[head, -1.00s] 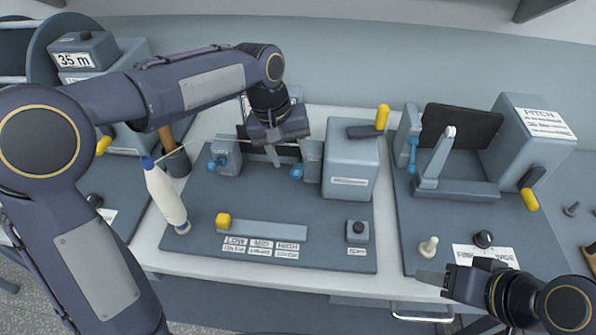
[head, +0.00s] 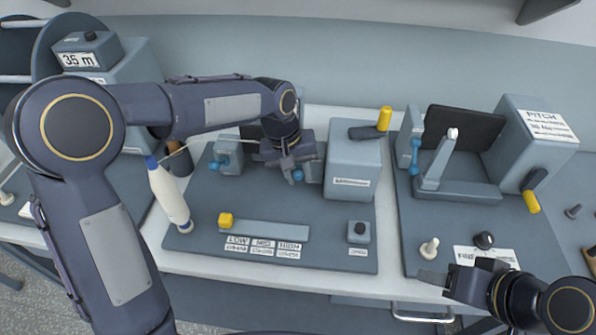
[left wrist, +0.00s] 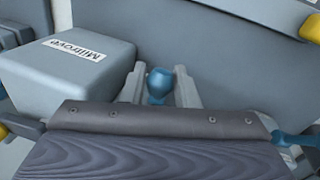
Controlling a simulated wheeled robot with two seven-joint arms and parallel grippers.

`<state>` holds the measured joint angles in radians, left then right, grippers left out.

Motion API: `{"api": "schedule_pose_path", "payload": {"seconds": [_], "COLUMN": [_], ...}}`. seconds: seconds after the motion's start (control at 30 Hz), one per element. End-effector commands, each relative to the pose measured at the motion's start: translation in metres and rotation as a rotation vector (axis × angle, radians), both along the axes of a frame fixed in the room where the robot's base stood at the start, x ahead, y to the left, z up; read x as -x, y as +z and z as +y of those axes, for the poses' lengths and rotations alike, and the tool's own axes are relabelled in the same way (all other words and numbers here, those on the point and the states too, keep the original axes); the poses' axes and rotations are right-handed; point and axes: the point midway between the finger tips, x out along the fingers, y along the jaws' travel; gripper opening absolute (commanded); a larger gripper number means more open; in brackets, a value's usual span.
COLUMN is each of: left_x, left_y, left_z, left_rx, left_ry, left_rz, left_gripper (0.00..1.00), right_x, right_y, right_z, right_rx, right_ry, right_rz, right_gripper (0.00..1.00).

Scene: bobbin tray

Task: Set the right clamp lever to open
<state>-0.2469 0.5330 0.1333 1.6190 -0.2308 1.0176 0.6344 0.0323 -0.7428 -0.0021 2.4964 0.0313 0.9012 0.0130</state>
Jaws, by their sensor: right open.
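The right clamp's blue lever knob (head: 297,175) is at the left station, left of the grey box, partly covered by my left gripper (head: 296,170). In the left wrist view the blue knob (left wrist: 160,82) stands between the two grey fingers of my left gripper (left wrist: 160,90), which are apart on either side of it; I see no clear grip. Much of the right clamp is hidden behind the gripper. The other clamp (head: 228,158), also with a blue lever, is to the left. My right gripper (head: 436,284) is open and empty at the front right.
A grey box (head: 350,170) with a yellow-handled crank (head: 384,119) stands close right of my left gripper. A yellow slider knob (head: 225,219) is in front.

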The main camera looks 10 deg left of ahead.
Motion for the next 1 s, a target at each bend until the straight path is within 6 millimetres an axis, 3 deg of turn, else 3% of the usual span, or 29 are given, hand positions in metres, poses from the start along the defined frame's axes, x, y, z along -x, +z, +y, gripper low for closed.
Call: {"api": "schedule_pose_path", "payload": {"seconds": [0.1,0.47,0.67,1.0], "left_x": [0.000,0.001,0.006,0.013], "left_y": [0.000,-0.004,-0.015,-0.033], "left_z": [0.000,0.000,0.000,0.000], "left_rx": [0.000,0.001,0.001,0.002], "left_ry": [0.000,-0.002,-0.002,-0.002], "left_rz": [-0.001,-0.033,-0.134,-0.388], "left_gripper": [0.00,0.00,0.00,0.00], "right_x": [0.000,0.000,0.000,0.000], "right_y": [0.000,-0.012,-0.045,-0.124], "right_z": [0.000,0.000,0.000,0.000], "right_rx": [0.000,0.000,0.000,0.000], "right_ry": [0.000,0.000,0.000,0.000], "right_rz": [0.000,0.000,0.000,0.000], "right_gripper": [0.49,0.49,0.49,0.49]}}
